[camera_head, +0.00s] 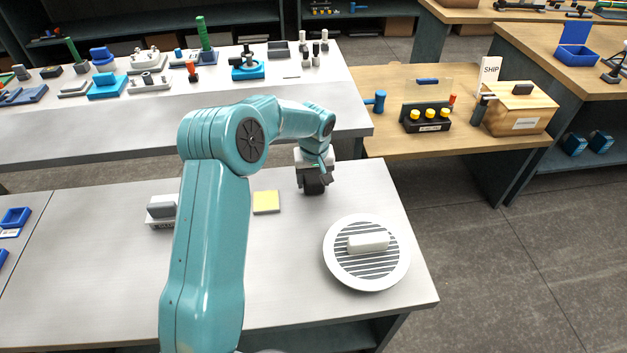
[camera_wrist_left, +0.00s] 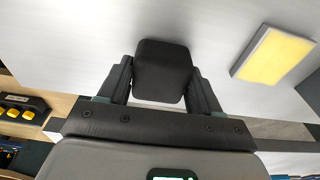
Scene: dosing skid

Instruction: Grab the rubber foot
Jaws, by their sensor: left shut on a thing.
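The rubber foot (camera_wrist_left: 163,70) is a dark block with rounded corners, seen in the left wrist view between the two fingers. My left gripper (camera_wrist_left: 160,85) is shut on it, with one finger on each side. In the head view the left gripper (camera_head: 315,181) points down over the light grey table, and the dark rubber foot (camera_head: 314,187) shows at its tip. I cannot tell whether the foot touches the table. My right gripper is in neither view.
A yellow pad (camera_head: 266,202) lies left of the gripper. A round white dish (camera_head: 340,274) with a striped top holds a white block (camera_head: 368,243) at the right. A grey block on a holder (camera_head: 161,208) stands further left, partly behind my arm. The table's front middle is clear.

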